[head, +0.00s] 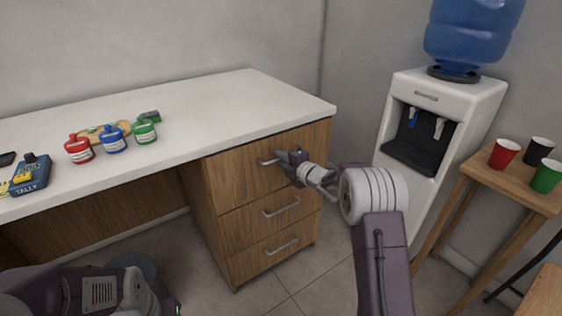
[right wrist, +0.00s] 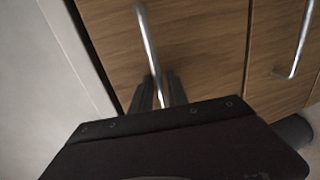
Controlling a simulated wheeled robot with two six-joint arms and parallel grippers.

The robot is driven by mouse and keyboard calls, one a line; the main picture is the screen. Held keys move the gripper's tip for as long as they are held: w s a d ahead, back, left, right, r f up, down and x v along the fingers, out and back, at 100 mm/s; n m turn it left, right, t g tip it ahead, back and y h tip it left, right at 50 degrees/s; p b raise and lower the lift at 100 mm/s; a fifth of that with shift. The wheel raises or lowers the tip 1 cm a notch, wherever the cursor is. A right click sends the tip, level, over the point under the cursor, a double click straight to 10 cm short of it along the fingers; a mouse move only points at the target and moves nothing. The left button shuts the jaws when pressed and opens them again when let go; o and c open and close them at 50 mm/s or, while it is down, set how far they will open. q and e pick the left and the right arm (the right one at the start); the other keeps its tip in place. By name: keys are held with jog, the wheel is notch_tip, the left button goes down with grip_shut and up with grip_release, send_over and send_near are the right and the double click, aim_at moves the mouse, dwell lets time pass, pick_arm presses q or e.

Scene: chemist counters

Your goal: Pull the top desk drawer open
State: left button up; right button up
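The top desk drawer (head: 238,176) has a wooden front under the white desktop and looks closed, level with the drawers below. Its metal bar handle (head: 265,162) runs toward my right gripper (head: 290,156). In the right wrist view the handle (right wrist: 148,40) passes down between the two dark fingers of my right gripper (right wrist: 160,92). The fingers are close together on either side of the bar and look shut on it. Parts of my left arm show at the lower left of the head view, but its fingers are out of sight.
Below are a middle drawer (head: 245,222) and a bottom drawer (head: 248,262) with similar handles. Red, blue and green bottles (head: 113,138) stand on the desktop (head: 220,108). A water cooler (head: 462,105) and a small table (head: 505,184) with cups are at right. Floor before the drawers is clear.

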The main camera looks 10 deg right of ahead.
grip_shut()
dwell(1.5)
